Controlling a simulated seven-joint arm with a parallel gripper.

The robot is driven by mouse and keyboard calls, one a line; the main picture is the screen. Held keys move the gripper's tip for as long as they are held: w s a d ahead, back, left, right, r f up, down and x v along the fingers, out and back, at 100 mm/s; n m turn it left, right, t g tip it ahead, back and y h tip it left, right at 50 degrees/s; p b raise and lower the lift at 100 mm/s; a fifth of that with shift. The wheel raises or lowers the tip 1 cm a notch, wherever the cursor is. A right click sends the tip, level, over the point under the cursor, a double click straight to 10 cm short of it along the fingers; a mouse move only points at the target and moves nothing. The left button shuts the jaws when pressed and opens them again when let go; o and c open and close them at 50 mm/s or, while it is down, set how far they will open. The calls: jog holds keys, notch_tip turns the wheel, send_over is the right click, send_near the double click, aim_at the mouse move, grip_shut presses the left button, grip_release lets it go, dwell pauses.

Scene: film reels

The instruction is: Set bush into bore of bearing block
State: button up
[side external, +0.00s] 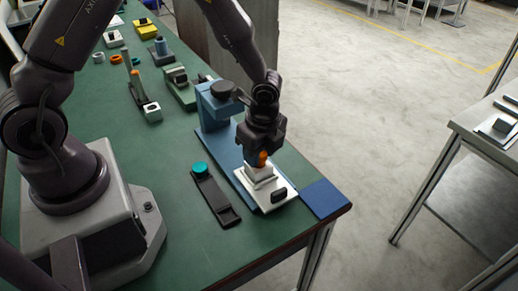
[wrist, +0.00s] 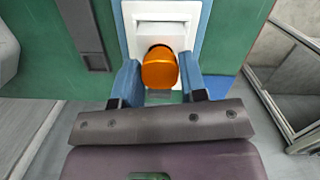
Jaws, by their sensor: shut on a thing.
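The bush is an orange cylinder (side external: 262,158) between the fingertips of my gripper (side external: 261,152). In the wrist view the orange bush (wrist: 159,70) sits between the two blue fingers of my gripper (wrist: 158,76), which is shut on it. The bearing block (side external: 261,173) is a pale stepped block on a white plate (side external: 252,192), directly below the bush. In the wrist view the pale block (wrist: 160,36) shows just beyond the bush. The bore is hidden, and I cannot tell whether the bush's lower end touches the block or is inside it.
The white plate lies on a blue base with a blue upright post (side external: 213,108) behind my gripper. A black strip (side external: 214,196) with a teal cap (side external: 200,169) lies to the left. A dark blue pad (side external: 326,198) is at the table corner. Several other fixtures stand farther back.

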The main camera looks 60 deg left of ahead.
aim_at(261, 158)
jog(key=shift+f, duration=0.3)
jog(key=o, duration=0.6)
jog(key=shift+w+d+r, duration=0.1)
jog(key=shift+d+r, duration=0.1)
jog(key=shift+r, duration=1.6)
jog(key=shift+d+r, duration=0.25)
jog(key=shift+r, duration=1.6)
jog(key=shift+w+d+r, duration=0.1)
jog(key=shift+d+r, duration=0.1)
jog(key=shift+r, duration=1.6)
jog(key=s+a+r+n+t, duration=0.1)
jog(key=s+r+n+t, duration=0.1)
jog(key=s+r+n, duration=0.3)
jog(key=s+a+r+n+t+h, duration=0.1)
jog(key=s+a+r+n+t, duration=0.1)
jog(key=s+r+n, duration=0.3)
jog(key=s+a+r+n+t, duration=0.1)
jog(key=s+r+n, duration=0.4)
jog(key=r, duration=0.2)
jog(key=shift+s+a+r+n+t, duration=0.1)
jog(key=shift+s+a+n+t, duration=0.1)
jog(key=shift+s+n+t, duration=0.2)
